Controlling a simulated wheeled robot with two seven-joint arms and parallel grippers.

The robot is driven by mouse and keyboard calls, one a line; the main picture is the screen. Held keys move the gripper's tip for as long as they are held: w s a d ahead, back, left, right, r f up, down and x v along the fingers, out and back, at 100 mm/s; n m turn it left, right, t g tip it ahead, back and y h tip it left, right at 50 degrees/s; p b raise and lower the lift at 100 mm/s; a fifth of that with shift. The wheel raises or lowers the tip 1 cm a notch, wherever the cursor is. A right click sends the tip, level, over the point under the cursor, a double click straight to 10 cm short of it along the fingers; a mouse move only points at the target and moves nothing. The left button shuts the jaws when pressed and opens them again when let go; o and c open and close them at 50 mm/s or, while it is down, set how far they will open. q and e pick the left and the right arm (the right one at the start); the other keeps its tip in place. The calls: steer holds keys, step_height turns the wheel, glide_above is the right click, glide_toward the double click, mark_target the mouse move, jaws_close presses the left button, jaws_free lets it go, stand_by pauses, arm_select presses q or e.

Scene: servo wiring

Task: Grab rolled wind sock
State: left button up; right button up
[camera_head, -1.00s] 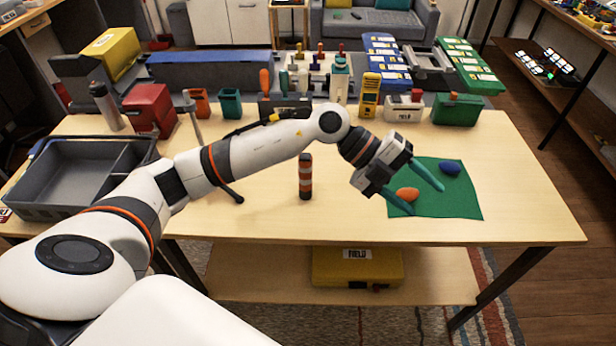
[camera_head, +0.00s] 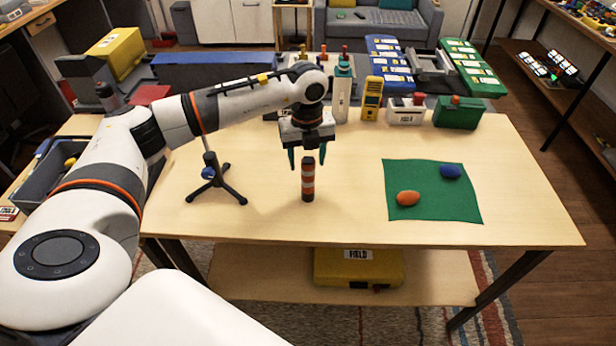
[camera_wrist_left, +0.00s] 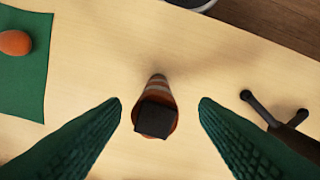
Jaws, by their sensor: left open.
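The rolled wind sock (camera_head: 307,184) is a small upright cylinder with orange and white bands and a dark top, standing on the light wooden table (camera_head: 340,222). My left gripper (camera_head: 308,164) points down over it, open, with its two green fingers on either side of the sock's top. In the left wrist view the sock (camera_wrist_left: 158,98) stands between the open fingers, with a visible gap on both sides. Whether the fingertips are below the sock's top is hard to tell. My right gripper is not in view.
A small black tripod (camera_head: 214,186) stands left of the sock. A green cloth (camera_head: 432,206) with an orange lump (camera_head: 407,198) and a blue lump (camera_head: 450,171) lies to the right. A white bottle (camera_head: 342,92) and a yellow device (camera_head: 371,98) stand behind.

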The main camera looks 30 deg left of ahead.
mark_target(308, 172)
arm_select(q)
steer(key=f+p, duration=0.2)
steer(key=f, duration=0.2)
steer(key=shift+w+f, duration=0.1)
steer(key=shift+w, duration=0.1)
steer(key=shift+f, duration=0.6)
steer(key=c, duration=1)
